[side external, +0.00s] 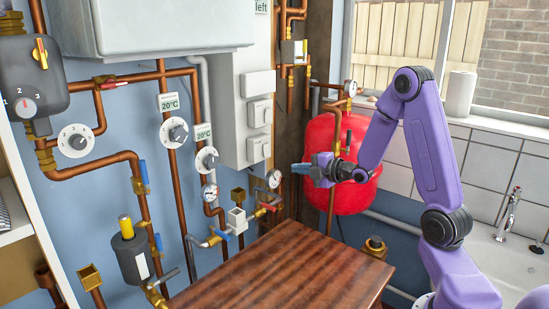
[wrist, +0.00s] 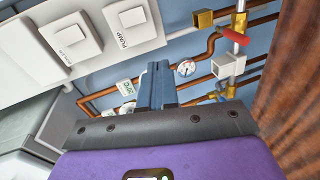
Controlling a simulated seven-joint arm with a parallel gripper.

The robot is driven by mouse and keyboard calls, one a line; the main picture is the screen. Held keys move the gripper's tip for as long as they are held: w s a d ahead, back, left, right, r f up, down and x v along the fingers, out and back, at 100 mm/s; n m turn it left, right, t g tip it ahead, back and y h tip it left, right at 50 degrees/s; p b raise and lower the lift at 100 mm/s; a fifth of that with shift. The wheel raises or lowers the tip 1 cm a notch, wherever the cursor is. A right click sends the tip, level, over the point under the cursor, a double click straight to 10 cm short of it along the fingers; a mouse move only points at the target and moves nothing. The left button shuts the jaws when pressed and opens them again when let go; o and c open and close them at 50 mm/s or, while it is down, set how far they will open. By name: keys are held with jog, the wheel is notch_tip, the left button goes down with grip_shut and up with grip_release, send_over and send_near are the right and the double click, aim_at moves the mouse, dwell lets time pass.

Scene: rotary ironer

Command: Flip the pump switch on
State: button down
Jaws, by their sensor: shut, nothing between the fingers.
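The pump switch (wrist: 131,17) is a white rocker on a square plate marked PUMP, near the end of the white panel in the wrist view. In the side external view the lowest switch on that panel appears to be this one (side external: 259,149). I cannot tell clearly which way its rocker is tilted. My gripper (side external: 296,169) has its blue-grey fingers shut and empty, pointing left in front of the red tank. In the side view it is right of and slightly below the switch, apart from it. The shut fingers (wrist: 158,68) also show in the wrist view, below the switch.
Another labelled switch (wrist: 71,38) sits beside the pump switch. Copper pipes, a gauge (side external: 274,179) and a red-handled valve (side external: 267,206) lie below the panel. The red tank (side external: 352,192) stands behind my gripper. A wooden tabletop (side external: 280,270) is clear below.

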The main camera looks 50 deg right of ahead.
aim_at(267, 155)
jog(key=d, duration=0.2)
jog(key=d+t, duration=0.1)
jog(key=shift+s+d+r+h, duration=0.25)
jog(key=shift+s+r+h, duration=0.05)
jog(key=shift+r+h, duration=0.1)
jog(key=w, duration=0.4)
jog(key=w+f, duration=0.1)
jog(key=w, duration=0.9)
jog(key=shift+f, duration=0.4)
jog(key=shift+a, duration=0.1)
